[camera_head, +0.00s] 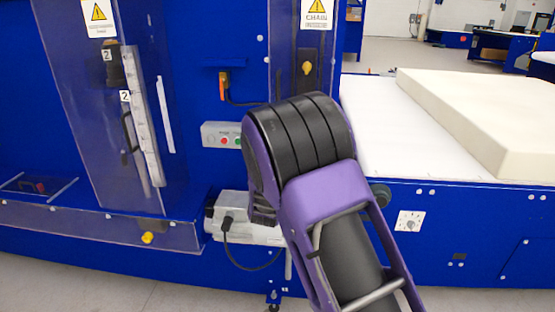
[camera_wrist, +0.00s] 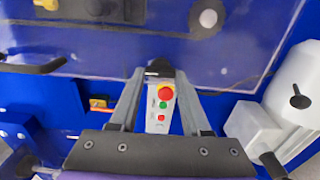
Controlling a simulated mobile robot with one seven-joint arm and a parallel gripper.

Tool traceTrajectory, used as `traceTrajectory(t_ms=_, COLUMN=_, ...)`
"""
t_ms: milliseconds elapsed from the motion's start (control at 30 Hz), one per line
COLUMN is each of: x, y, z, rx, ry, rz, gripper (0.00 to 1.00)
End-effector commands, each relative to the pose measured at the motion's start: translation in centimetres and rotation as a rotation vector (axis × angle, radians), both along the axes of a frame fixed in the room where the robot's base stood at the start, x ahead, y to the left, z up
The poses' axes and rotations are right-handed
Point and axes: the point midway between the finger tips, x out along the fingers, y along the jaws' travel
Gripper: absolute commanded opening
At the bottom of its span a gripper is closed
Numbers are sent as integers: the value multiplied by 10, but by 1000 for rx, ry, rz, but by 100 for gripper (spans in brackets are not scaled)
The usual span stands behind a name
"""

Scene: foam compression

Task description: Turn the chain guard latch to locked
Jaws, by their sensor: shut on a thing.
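In the wrist view, my gripper (camera_wrist: 160,72) has its two fingers closing in on a small dark piece at the lower edge of a clear guard panel (camera_wrist: 110,62). This dark piece, seemingly the chain guard latch (camera_wrist: 158,65), sits between the fingertips and is partly covered by them. Whether it stands at locked cannot be told. In the head view, my purple and black arm hides the gripper and the latch. A yellow CHAIN warning sign (camera_head: 317,14) is above a narrow panel with a yellow knob (camera_head: 307,68).
A control box (camera_wrist: 160,108) with red and green buttons lies beyond the fingers; it also shows in the head view (camera_head: 222,134). A black handle (camera_wrist: 32,66) is at left. A foam block (camera_head: 480,112) lies on the white bed at right. Floor shows in front.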

Motion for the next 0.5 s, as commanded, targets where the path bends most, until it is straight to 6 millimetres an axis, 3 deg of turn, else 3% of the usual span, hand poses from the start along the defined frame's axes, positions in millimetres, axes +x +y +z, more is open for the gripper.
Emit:
traceTrajectory(t_ms=233, x=0, y=-2, z=0, rx=-2, ry=0, rz=-4, gripper=0)
traceTrajectory(t_ms=267, x=0, y=-2, z=0, rx=-2, ry=0, rz=-4, gripper=49)
traceTrajectory(t_ms=400, x=0, y=-2, z=0, rx=-1, ry=0, rz=-3, gripper=74)
traceTrajectory(t_ms=500, x=0, y=-1, z=0, rx=-1, ry=0, rz=-2, gripper=78)
